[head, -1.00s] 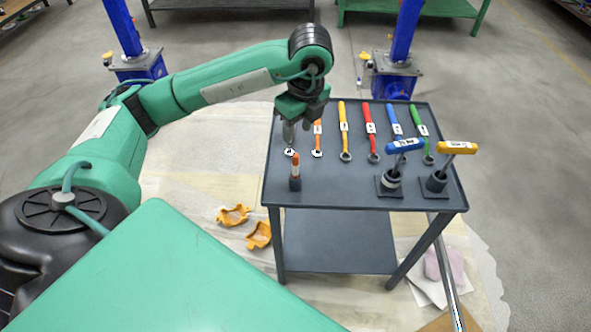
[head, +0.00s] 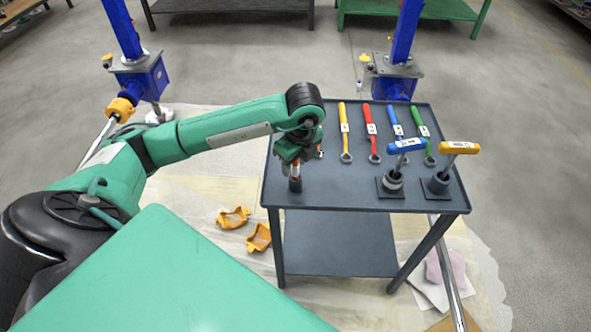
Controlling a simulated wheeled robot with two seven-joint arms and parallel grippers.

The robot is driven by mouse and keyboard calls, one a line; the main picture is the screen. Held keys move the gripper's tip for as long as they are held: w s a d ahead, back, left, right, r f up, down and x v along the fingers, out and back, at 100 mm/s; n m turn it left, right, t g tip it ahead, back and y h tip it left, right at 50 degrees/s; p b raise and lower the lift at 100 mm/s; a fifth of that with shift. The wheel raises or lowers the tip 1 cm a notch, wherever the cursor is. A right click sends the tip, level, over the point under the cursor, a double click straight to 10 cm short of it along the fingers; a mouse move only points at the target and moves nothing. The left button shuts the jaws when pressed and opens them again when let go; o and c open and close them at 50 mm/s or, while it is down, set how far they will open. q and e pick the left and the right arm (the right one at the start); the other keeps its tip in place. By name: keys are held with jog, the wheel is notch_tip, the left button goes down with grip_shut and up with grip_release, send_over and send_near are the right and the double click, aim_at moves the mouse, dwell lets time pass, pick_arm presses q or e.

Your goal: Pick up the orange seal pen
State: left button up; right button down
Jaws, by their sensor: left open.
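The orange seal pen (head: 295,184) stands upright near the left front corner of the dark grey table; only its lower dark part and a little orange above it show. My left gripper (head: 295,165) is directly over it, pointing down, with its fingers around or just beside the pen's top; I cannot tell whether they touch it. The jaws are open. The upper end of the pen is hidden by the gripper. My right gripper is not in view.
Yellow (head: 344,130), red (head: 371,131), blue (head: 396,122) and green (head: 421,124) wrenches lie along the table's back. Blue-handled (head: 406,146) and yellow-handled (head: 458,148) tools stand in holders at the right. The table's (head: 340,195) front middle is clear.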

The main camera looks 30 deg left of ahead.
pick_arm(q)
jog(key=shift+a+f, duration=0.1)
jog(key=shift+f, duration=0.35)
jog(key=shift+c, duration=0.2)
grip_shut()
jog(key=shift+r, duration=0.15)
